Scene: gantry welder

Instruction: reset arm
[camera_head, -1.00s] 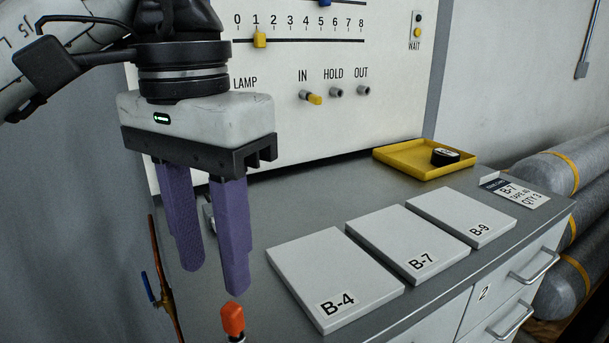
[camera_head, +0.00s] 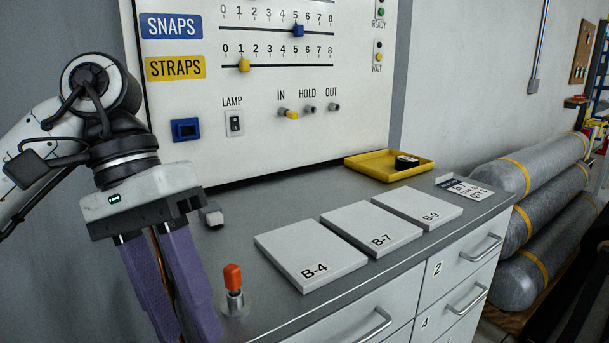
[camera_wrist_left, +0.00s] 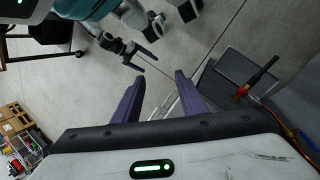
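My left gripper (camera_head: 172,325) is at the left of the head view, pointing down in front of the cabinet's left end. Its two purple fingers are apart with nothing between them; the lower tips run out of the picture. The left wrist view also shows the fingers (camera_wrist_left: 160,88) spread and empty. A dark two-fingered gripper (camera_wrist_left: 146,62), which looks like my right one, shows small in the left wrist view above the floor. Its fingers look apart and empty. The right arm is not in the head view.
An orange-tipped lever (camera_head: 233,280) stands right of my left fingers. Grey plates B-4 (camera_head: 310,262), B-7 (camera_head: 371,230) and B-9 (camera_head: 417,208) lie on the counter. A yellow tray (camera_head: 388,176) holds a black item. The control panel (camera_head: 270,150) rises behind; gas cylinders (camera_head: 520,260) lie right.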

